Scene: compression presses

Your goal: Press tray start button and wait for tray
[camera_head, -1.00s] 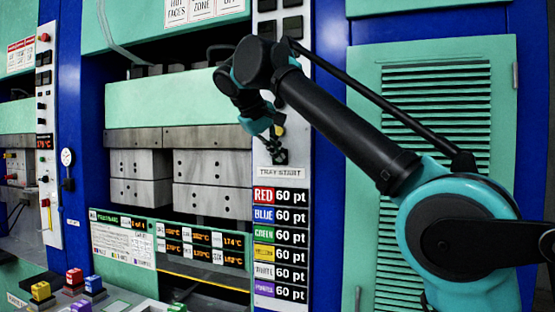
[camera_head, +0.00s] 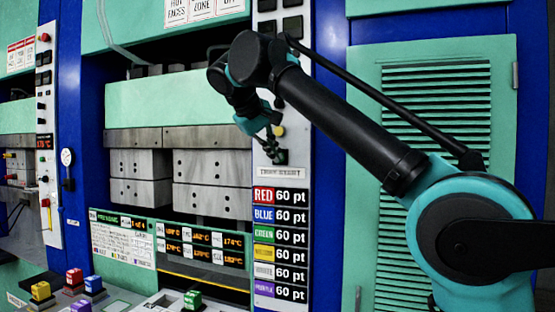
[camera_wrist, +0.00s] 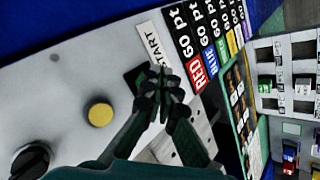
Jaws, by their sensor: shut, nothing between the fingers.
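The tray start label (camera_head: 280,173) is on the white control strip of the middle press, above the colour point list. In the wrist view the closed fingertips (camera_wrist: 163,74) overlap the button's edge and the label. I cannot tell whether they touch the button. The tray itself is not clearly visible.
A yellow button (camera_wrist: 100,114) and a black knob (camera_wrist: 31,160) are on the same strip. The press blocks (camera_head: 212,185) are left of it. Coloured cubes, including a green one (camera_head: 193,299), lie low in front. A vented green cabinet (camera_head: 435,130) is behind my arm.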

